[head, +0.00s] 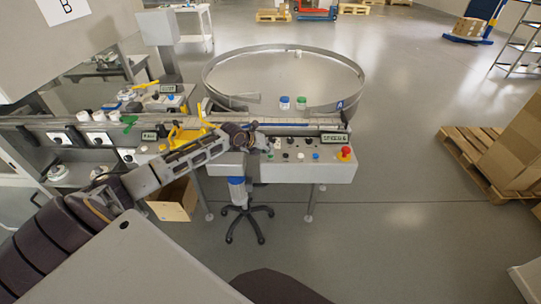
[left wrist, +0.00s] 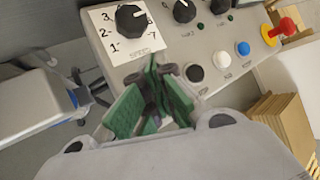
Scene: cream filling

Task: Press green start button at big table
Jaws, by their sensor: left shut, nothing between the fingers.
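The control panel (head: 335,172) stands in front of the big round table (head: 355,72). A small green button (head: 270,155) shows at the left of the panel's lower row in the head view. My left gripper (head: 262,143) is at the panel's left part, close to that button. In the left wrist view the gripper (left wrist: 158,75) is shut and empty, its green-padded fingers pointing at the panel between the speed dial (left wrist: 131,19) and a black button (left wrist: 194,73). The green button is hidden behind the fingers there; contact cannot be told. My right gripper is not in view.
A white button (left wrist: 222,60), a blue button (left wrist: 243,48) and a red emergency stop (left wrist: 284,27) sit to the right along the panel. A conveyor (head: 25,121) runs off left. A pallet with boxes (head: 465,150) stands at right. The floor between is clear.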

